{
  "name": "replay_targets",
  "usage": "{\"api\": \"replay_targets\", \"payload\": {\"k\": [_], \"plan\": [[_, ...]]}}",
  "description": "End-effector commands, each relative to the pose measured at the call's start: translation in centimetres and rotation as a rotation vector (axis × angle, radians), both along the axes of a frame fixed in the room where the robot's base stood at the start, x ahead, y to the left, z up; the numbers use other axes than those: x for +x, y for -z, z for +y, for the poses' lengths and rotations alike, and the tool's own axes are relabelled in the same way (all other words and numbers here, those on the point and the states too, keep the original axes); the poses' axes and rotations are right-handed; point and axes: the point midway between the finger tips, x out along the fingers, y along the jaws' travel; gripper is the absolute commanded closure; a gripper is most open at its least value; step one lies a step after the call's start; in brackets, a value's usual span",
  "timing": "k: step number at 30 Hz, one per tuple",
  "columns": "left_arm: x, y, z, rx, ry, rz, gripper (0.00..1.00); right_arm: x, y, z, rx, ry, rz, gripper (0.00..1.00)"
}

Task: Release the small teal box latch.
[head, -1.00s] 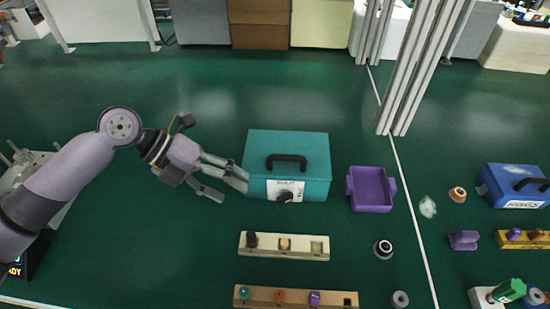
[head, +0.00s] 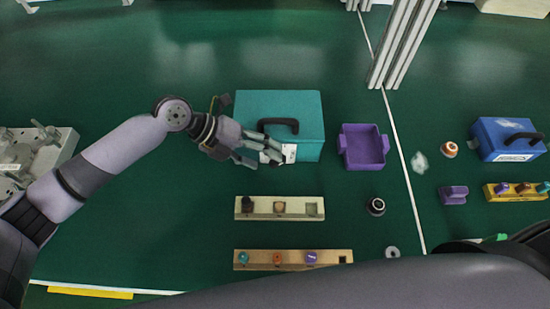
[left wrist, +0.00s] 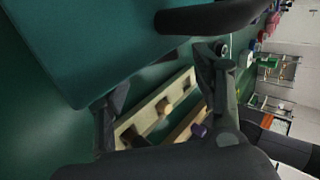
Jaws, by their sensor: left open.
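The teal box (head: 305,108) stands closed on the green surface, with a black handle (head: 278,123) on its lid. A white label (head: 289,153) shows on its front. The dark latch knob by the label is mostly covered by my left gripper. My left gripper (head: 265,156) is open at the front face of the box; I cannot tell whether it touches the knob. In the left wrist view the box (left wrist: 85,45) fills the upper left, and the open fingers (left wrist: 162,72) show with nothing seen between them at close range. My right gripper is out of view.
Two wooden strips with small pegs, a nearer one (head: 328,257) and a farther one (head: 297,215), lie in front of the box. A purple tray (head: 363,162) stands to its right. A blue box (head: 493,136) is farther right. My own grey arm covers the lower right.

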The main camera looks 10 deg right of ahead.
Motion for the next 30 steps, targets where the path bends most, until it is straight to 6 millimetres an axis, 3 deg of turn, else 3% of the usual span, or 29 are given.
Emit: {"api": "replay_targets", "payload": {"k": [9, 20, 30], "plan": [[-0.6, 2.9, -3.1, -0.001, 0.0, 0.0, 0.4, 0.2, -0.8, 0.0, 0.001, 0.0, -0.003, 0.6], [-0.7, 3.3, -3.3, 0.0, -0.001, -0.001, 0.4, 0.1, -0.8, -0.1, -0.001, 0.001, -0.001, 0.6], [-0.7, 3.3, -3.3, 0.0, 0.0, -0.001, 0.63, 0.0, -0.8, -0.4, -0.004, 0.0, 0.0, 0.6]]}}
